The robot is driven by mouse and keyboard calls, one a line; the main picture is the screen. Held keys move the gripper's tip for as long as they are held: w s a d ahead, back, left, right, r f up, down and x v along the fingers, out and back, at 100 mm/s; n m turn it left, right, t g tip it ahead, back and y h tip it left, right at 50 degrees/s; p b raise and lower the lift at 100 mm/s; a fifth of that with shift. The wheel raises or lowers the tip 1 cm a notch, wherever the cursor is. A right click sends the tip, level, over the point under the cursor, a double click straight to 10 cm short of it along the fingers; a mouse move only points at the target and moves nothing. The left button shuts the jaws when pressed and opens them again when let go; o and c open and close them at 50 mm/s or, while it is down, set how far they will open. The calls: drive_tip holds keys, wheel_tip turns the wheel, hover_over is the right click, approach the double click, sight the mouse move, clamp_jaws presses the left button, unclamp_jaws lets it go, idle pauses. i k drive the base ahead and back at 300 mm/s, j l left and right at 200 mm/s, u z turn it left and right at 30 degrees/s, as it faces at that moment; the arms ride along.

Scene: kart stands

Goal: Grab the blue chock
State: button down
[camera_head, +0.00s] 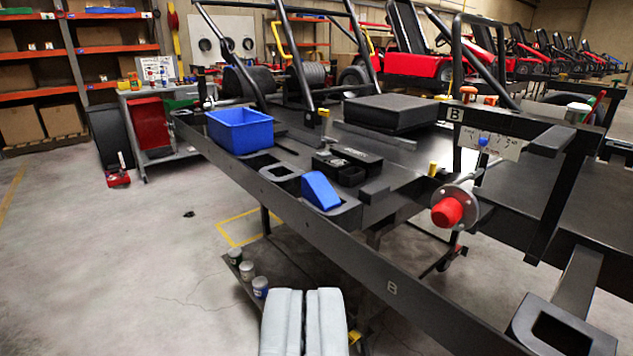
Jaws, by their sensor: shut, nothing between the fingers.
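The blue chock (320,191) is a small wedge on the dark kart stand (330,235), near its front edge. It sits in or on a black holder at the middle of the picture. My gripper (303,295) shows at the bottom centre, its two pale grey fingers side by side and shut with nothing between them. It is apart from the chock, which appears above it in the picture and farther away. The chock is not covered by anything in front of it.
A blue bin (240,131) stands left of the chock. A black tray (347,160) lies just behind it, and a large black block (390,113) farther back. A red-ended hub (447,211) sticks out at right. Several cans (247,270) stand on a low shelf. Open floor lies left.

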sight(315, 188)
drive_tip(key=i+l, duration=0.1)
drive_tip(key=i, duration=0.35)
drive_tip(key=i+l, duration=0.1)
drive_tip(key=i, duration=0.3)
drive_tip(key=u, duration=0.05)
